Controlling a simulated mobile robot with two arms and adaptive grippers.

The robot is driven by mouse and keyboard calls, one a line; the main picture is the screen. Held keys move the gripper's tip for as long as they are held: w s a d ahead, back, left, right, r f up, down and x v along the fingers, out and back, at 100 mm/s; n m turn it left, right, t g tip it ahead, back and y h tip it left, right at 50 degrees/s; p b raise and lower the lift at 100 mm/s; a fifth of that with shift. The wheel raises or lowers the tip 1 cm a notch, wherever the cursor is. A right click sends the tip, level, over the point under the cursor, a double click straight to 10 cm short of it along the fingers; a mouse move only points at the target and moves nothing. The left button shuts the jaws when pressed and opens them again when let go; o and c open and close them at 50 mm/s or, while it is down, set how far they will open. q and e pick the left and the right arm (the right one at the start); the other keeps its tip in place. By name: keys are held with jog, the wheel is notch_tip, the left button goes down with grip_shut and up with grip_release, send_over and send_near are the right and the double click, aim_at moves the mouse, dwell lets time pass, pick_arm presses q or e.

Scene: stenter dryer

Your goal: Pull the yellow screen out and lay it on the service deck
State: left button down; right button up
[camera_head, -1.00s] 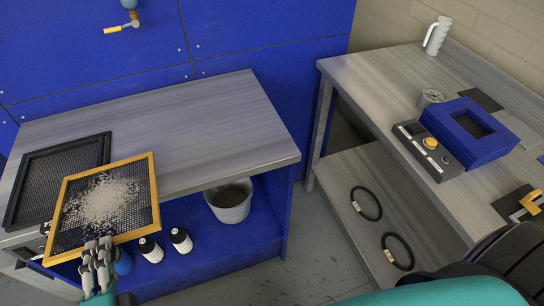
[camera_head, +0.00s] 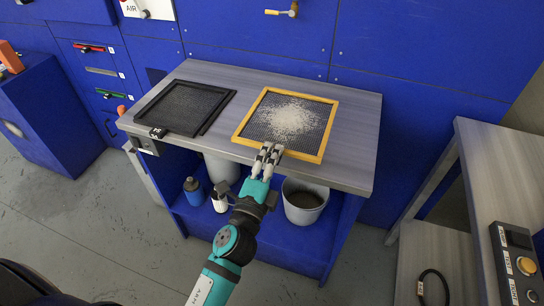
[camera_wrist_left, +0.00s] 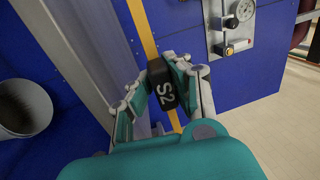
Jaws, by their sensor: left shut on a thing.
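The yellow screen (camera_head: 288,122) has a yellow frame, dark mesh and a pale heap of lint or grains in its middle. It is over the right part of the grey service deck (camera_head: 345,125), roughly level; I cannot tell if it fully touches the deck. My left gripper (camera_head: 266,160) is shut on the black S2 tab (camera_wrist_left: 162,88) at the screen's front edge. The yellow frame edge (camera_wrist_left: 143,30) shows beyond the tab in the left wrist view. My right gripper is not in view.
A black-framed screen (camera_head: 185,107) lies on the deck's left part. A grey bucket (camera_head: 304,202) and bottles (camera_head: 194,190) stand on the shelf below. A bench with a control box (camera_head: 520,265) is at right. The blue machine wall (camera_head: 400,95) rises behind the deck.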

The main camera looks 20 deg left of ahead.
pick_arm(q)
jog(key=shift+f+b, duration=0.5)
jog(key=shift+f, duration=0.1)
notch_tip(320, 180, down, 5)
jog(key=b, duration=0.5)
jog(key=shift+f, duration=0.15)
jog(key=c, duration=1.2)
grip_release()
jog(key=shift+s, duration=0.15)
